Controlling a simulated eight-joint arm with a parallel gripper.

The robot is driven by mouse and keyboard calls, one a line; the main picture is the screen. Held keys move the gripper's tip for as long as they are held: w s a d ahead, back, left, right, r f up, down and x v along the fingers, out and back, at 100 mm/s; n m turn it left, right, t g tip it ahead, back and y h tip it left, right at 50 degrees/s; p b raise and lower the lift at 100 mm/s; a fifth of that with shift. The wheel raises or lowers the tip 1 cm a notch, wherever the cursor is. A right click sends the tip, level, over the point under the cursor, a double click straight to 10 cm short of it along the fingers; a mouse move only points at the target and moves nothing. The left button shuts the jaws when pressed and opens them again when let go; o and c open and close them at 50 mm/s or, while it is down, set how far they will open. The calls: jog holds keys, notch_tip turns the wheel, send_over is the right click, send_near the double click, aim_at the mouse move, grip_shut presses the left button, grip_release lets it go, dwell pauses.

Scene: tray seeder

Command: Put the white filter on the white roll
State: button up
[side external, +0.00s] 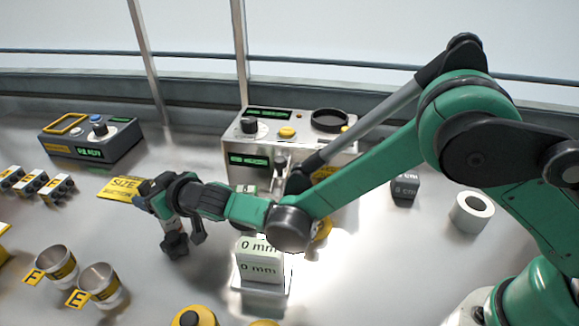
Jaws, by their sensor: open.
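The white "0 mm" block (260,262) sits on a metal stand. A metal machine (250,160) with knobs stands behind my arm. A grey control box (90,143) is at the back left. Two cups, E (100,286) and F (56,268), stand at the front left.

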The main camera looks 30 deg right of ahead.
jog(key=shift+x, duration=0.8)
grip_shut()
jog(key=shift+r, duration=0.15)
